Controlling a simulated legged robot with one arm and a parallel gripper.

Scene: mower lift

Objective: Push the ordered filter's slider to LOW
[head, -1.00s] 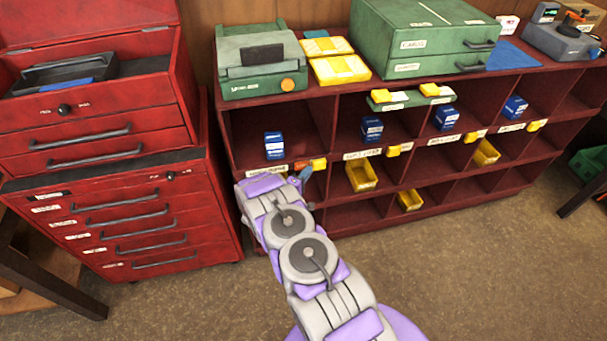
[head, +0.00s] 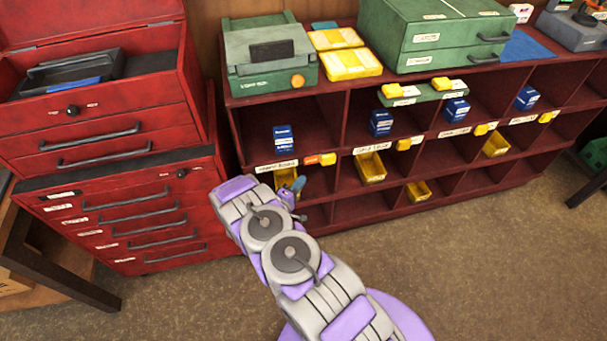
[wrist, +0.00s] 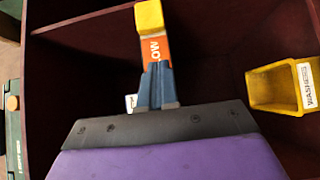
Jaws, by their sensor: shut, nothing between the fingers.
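A yellow slider (head: 328,159) sits at the right end of the label strip under the leftmost upper bay, with an orange patch (head: 312,160) exposed on its left. A blue filter box (head: 283,139) stands in that bay. In the wrist view the slider (wrist: 149,17) is at the top, with the orange patch (wrist: 154,52) below it; "OW" is readable there. My gripper (wrist: 157,72) is shut and empty, its tips over the lower part of the patch. Contact cannot be told. In the head view my gripper (head: 298,184) is just below the strip.
A yellow bin (head: 286,178) is partly hidden behind my gripper; another yellow bin (head: 370,167) stands to its right. More blue boxes and yellow sliders line the red shelf (head: 340,200). A red tool cabinet (head: 100,150) is at left. The floor in front is clear.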

